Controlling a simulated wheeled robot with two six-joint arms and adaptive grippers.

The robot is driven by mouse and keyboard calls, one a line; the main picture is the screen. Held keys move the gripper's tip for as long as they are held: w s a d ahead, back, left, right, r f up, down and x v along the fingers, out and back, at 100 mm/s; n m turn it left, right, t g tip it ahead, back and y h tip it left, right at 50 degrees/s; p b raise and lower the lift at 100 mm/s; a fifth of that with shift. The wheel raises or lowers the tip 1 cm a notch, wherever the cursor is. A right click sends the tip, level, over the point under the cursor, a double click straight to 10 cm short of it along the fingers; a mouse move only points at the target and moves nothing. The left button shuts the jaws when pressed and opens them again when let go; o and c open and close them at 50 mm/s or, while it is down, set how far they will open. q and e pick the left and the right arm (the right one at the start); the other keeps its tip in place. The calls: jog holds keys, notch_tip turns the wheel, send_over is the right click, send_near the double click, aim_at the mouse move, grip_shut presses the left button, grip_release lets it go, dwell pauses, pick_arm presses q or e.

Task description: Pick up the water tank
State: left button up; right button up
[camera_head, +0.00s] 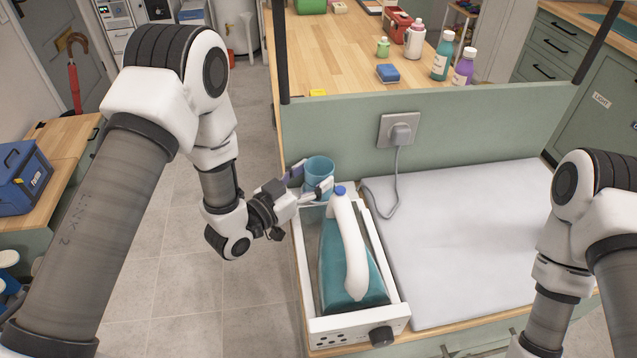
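A blue, round, open-topped container (319,170), which looks like the water tank, stands at the back end of a white iron station (301,265). A white and teal steam iron (345,250) with a blue cap rests in the station. My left gripper (308,183) reaches in from the left at the container, with one finger on its left side and the other across its near side. Whether the fingers press on it cannot be told. The container's lower part is partly hidden by the near finger. My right gripper is out of view; only its arm shows at the right.
A grey-white ironing surface (470,240) lies right of the station, mostly clear. A green panel (480,130) with a plugged socket (400,131) and cord stands behind. Bottles (442,58) and a blue sponge (388,73) are on the wooden counter (335,55) beyond.

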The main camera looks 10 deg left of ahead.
pick_arm(q)
jog(key=shift+w+d, duration=0.1)
jog(key=shift+c, duration=0.2)
jog(key=shift+r, duration=0.35)
notch_tip(320, 180, up, 2)
jog(key=shift+r+b, duration=0.1)
jog(key=shift+b, duration=0.4)
jog(key=s+a, duration=1.1)
jog(key=a, duration=0.3)
jog(key=shift+s+r, duration=0.2)
jog(key=shift+r, duration=0.1)
